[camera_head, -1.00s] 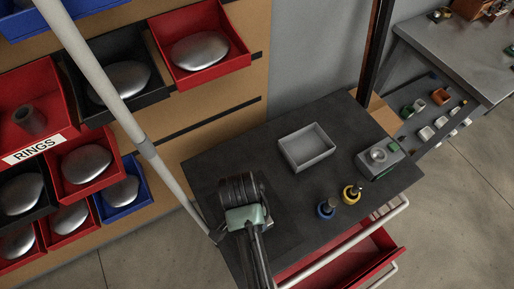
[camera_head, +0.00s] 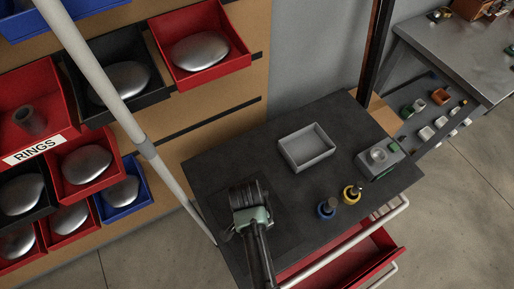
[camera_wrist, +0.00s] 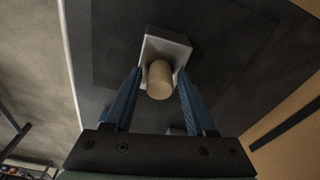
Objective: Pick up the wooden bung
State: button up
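The wooden bung (camera_wrist: 160,80) is a short tan cylinder in the wrist view, seen against a pale grey block or holder (camera_wrist: 166,46). I cannot tell whether it stands in the holder or in front of it. My gripper (camera_wrist: 160,73) is open, with one blue finger on each side of the bung and a visible gap on both sides. In the head view my gripper (camera_head: 248,197) is over the left part of the dark cart top (camera_head: 230,158). The bung is hidden behind my gripper and arm there.
On the cart top stand an empty grey tray (camera_head: 306,148), a grey device with a round top (camera_head: 379,159), and a blue-ringed (camera_head: 327,208) and a yellow-ringed piece (camera_head: 351,195). A red drawer (camera_head: 352,260) is open at the front. Bins (camera_head: 84,168) line the wall at left.

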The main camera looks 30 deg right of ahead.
grip_shut()
